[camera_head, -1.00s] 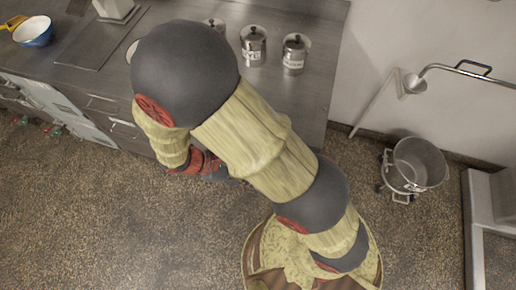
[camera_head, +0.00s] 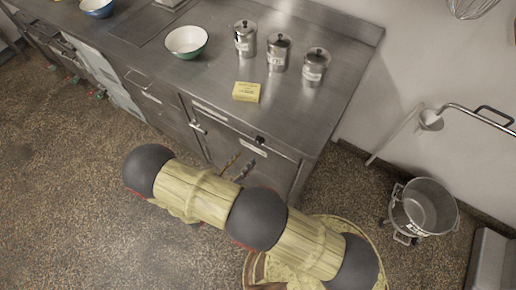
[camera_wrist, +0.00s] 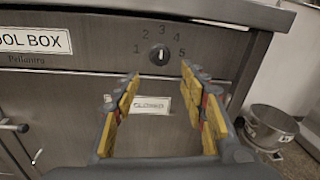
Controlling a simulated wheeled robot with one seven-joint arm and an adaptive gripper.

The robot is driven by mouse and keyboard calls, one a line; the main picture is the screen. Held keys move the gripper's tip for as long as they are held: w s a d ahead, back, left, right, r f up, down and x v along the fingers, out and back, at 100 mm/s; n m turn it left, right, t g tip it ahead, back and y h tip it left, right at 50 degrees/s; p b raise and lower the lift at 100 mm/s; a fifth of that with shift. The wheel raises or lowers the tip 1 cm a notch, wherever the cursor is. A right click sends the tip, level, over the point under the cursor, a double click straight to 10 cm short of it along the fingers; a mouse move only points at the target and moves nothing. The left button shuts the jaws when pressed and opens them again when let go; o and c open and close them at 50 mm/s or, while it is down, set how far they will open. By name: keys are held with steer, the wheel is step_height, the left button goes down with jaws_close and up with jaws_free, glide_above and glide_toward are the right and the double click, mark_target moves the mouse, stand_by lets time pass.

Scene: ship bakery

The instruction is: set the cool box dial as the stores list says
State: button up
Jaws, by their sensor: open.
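The cool box dial (camera_wrist: 159,55) is a small dark round knob with a white mark, ringed by the numbers 1 to 5. The mark points roughly up, near 3. A COOL BOX label (camera_wrist: 34,40) is on the panel to its left. The dial also shows as a dark knob (camera_head: 260,140) under the counter's front edge. My gripper (camera_wrist: 160,78) is open and empty in front of the panel, its yellow-padded fingers left and right below the dial, apart from it. In the head view my gripper (camera_head: 240,168) is partly hidden by my arm. I see no readable stores list.
The steel counter (camera_head: 310,110) holds a green bowl (camera_head: 186,41), a yellow block (camera_head: 246,91) and three lidded canisters (camera_head: 279,52). A wheeled metal pot (camera_head: 424,207) stands to the right. The floor at left is clear.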

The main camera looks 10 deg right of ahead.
mark_target(257, 143)
steer(key=x, duration=0.5)
steer(key=b+x, duration=0.1)
steer(key=x, duration=0.2)
steer(key=shift+a+r, duration=0.1)
steer(key=shift+r, duration=0.2)
steer(key=shift+c, duration=1.3)
steer(key=c, duration=0.7)
jaws_close()
